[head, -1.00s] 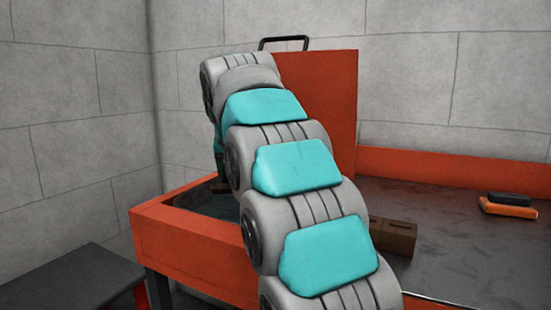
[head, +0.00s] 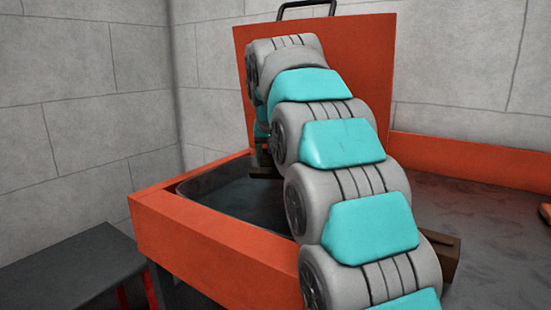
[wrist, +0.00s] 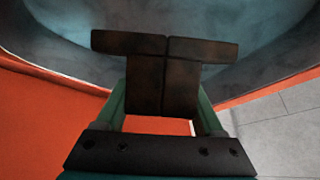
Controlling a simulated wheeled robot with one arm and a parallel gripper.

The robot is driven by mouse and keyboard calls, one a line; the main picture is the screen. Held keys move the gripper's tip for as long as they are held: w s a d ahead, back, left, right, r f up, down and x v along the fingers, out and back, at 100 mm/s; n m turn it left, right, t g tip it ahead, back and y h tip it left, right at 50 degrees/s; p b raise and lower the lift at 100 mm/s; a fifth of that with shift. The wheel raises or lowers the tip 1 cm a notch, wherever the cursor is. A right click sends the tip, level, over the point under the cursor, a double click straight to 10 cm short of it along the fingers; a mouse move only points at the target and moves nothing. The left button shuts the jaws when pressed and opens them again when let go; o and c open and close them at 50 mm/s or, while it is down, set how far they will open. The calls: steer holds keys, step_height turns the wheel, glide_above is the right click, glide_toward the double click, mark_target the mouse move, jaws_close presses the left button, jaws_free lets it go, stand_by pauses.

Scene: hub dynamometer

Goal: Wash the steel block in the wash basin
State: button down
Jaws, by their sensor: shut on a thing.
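The wash basin (head: 200,187) is a dark grey tub in an orange frame, partly hidden by my arm. Its blue-grey inside also shows in the wrist view (wrist: 70,25). I cannot tell whether the block touches water.
An orange upright panel (head: 375,75) with a black handle stands behind the basin. A brown block (head: 447,257) lies on the dark worktop at right, partly hidden by my arm. A low dark table (head: 65,275) stands at left.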

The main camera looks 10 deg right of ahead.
steer(key=shift+f+b, duration=3.2)
steer(key=shift+f, duration=2.2)
steer(key=shift+r, duration=0.15)
steer(key=shift+r+p, duration=3.9)
steer(key=shift+r, duration=2.55)
